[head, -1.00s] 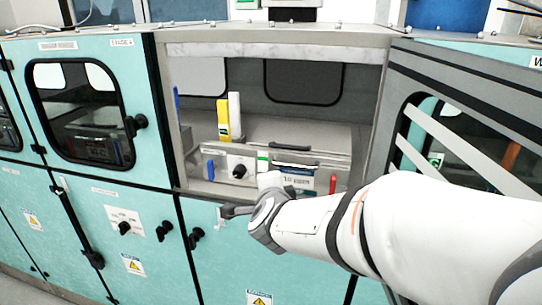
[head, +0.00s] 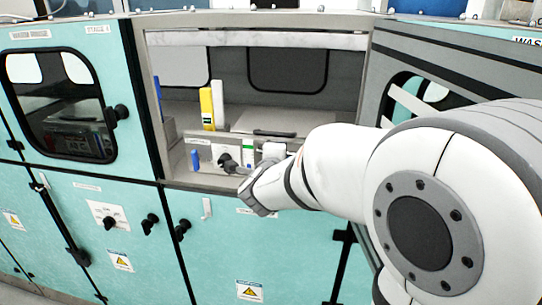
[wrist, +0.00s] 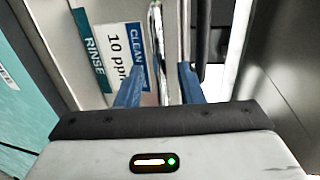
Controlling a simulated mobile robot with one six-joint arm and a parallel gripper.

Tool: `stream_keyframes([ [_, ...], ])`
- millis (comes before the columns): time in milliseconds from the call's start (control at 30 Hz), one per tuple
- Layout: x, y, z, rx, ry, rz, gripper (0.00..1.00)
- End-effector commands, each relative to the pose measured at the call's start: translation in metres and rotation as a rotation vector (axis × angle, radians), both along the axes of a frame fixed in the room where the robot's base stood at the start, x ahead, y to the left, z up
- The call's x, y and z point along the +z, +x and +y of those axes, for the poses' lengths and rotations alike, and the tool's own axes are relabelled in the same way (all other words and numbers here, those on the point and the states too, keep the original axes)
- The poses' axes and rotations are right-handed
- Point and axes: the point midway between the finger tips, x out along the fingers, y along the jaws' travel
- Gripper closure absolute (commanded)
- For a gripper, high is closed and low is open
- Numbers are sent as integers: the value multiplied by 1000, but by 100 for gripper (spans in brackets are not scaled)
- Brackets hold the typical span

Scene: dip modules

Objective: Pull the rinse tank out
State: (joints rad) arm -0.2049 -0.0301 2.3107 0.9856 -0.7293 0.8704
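The rinse tank (head: 290,120) is a grey box with a dark recessed handle on top, set inside the open bay of the teal cabinet. Its front also fills the upper left of the wrist view, with a RINSE label (wrist: 93,62) and a CLEAN 10 ppm label (wrist: 122,50). My gripper (wrist: 159,82) has its two blue fingers apart in front of this face. A shiny metal bar (wrist: 156,35) shows between the fingers; I cannot tell whether they touch it. In the head view, my arm hides the fingers and the right part of the tank front.
A grey door (head: 440,70) stands at the right of the opening. A closed windowed door (head: 62,95) is at the left.

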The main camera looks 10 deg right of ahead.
Motion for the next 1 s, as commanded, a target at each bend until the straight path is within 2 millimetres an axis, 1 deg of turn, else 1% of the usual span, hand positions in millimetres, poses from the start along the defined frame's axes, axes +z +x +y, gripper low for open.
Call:
stream_keyframes([
  [267, 0, 2, 0, 2, 0, -1, 67],
  [667, 0, 1, 1, 3, 1, 0, 99],
  [1000, 0, 1, 1, 3, 0, -1, 100],
])
